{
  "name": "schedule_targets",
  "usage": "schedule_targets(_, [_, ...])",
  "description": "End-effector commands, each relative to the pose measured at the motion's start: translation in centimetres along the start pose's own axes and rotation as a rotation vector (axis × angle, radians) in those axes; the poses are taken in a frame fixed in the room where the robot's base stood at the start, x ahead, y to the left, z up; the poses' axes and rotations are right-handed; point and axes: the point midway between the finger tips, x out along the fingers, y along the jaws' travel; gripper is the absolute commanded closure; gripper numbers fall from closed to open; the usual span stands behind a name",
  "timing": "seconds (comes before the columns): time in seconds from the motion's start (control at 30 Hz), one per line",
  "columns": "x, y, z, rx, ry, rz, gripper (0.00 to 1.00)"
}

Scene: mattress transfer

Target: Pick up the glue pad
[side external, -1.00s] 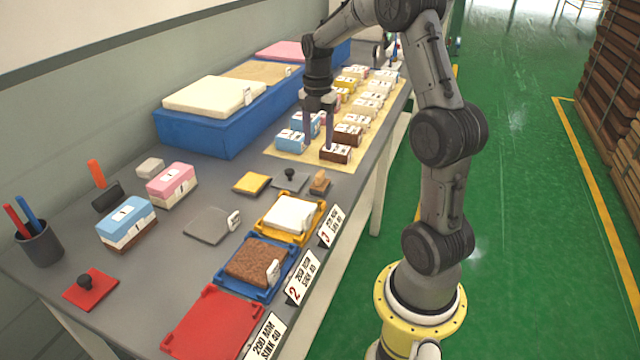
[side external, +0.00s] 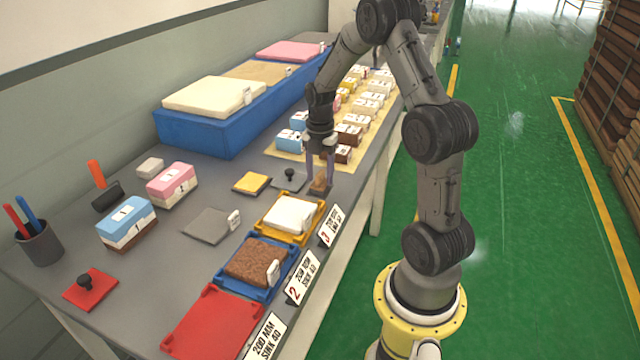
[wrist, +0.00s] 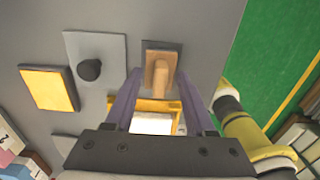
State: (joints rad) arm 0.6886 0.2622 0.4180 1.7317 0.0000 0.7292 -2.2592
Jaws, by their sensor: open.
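A small pad with a tan wooden handle and a dark flat base (side external: 320,185) lies on the grey table. It also shows in the wrist view, its handle (wrist: 160,68) upper middle. No label names it as the glue pad. My gripper (side external: 320,178) is open above it, its purple fingers (wrist: 159,78) pointing down, one on each side of the handle in the side view. I cannot tell whether they touch it. Beside it lie a grey plate with a black knob (side external: 290,176) and a yellow pad with a dark rim (side external: 252,183).
Yellow (side external: 312,222), blue (side external: 286,280) and red (side external: 213,322) trays line the front edge with number cards. Several small layered blocks (side external: 371,105) stand on a tan sheet behind my gripper. A blue platform (side external: 200,133) holds foam slabs.

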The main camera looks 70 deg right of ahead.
Motion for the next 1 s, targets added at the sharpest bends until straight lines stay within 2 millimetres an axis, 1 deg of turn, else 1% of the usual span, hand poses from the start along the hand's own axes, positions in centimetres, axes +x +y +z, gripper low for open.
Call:
schedule_targets(0.1, [-0.01,0.0,-0.01,0.0,0.0,0.0,0.45])
schedule_targets(0.13, [-0.01,0.0,-0.01,0.0,0.0,0.0,0.49])
schedule_targets(0.27, [-0.02,0.0,-0.02,0.0,0.0,0.0,0.72])
schedule_targets(0.3, [-0.02,0.0,-0.01,0.0,0.0,0.0,0.79])
schedule_targets(0.37, [-0.03,0.0,-0.02,0.0,0.0,0.0,0.9])
schedule_targets(0.4, [-0.03,0.0,-0.02,0.0,0.0,0.0,0.97])
schedule_targets(0.43, [-0.03,0.0,-0.01,0.0,0.0,0.0,1.0])
schedule_targets(0.87, [-0.11,0.02,0.0,0.0,0.0,0.0,1.0])
schedule_targets(1.0, [-0.67,0.05,0.03,0.0,-0.001,0.002,1.0])
